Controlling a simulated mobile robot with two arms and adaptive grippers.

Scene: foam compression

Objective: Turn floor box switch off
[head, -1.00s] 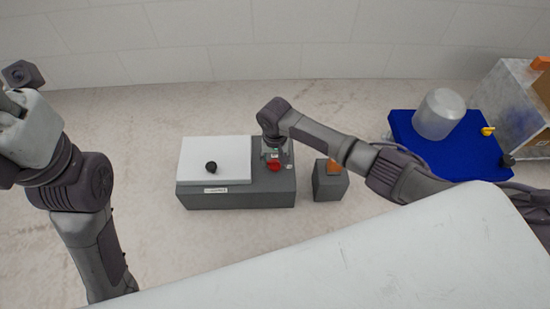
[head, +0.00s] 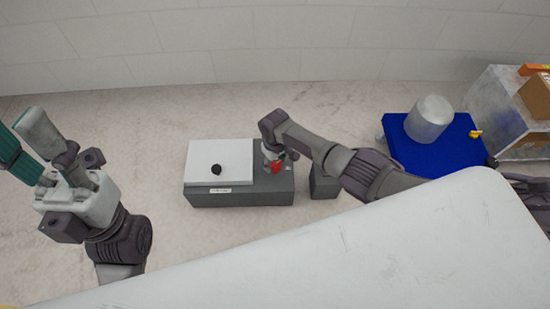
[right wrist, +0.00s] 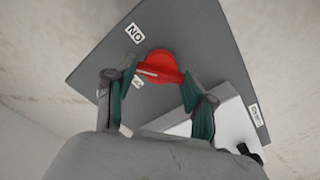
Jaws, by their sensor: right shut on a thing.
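The floor box (head: 240,197) is a dark grey block with a white lid (head: 220,150) and a black knob (head: 217,170) on the lid. Its red round switch (head: 277,167) is on the right part of the top. In the right wrist view the red switch (right wrist: 160,62) has a raised bar, with an "ON" label (right wrist: 135,33) and a smaller label (right wrist: 138,82) beside it. My right gripper (right wrist: 153,78) is shut on the switch, a finger on each side. My left gripper (head: 30,145) is raised at the far left, fingers apart and empty.
A small dark grey block (head: 322,187) stands right of the floor box, partly behind my right arm. A blue platform (head: 425,158) carries a grey cylinder (head: 429,118). A metal crate (head: 497,105) is at the far right. Floor left of the box is clear.

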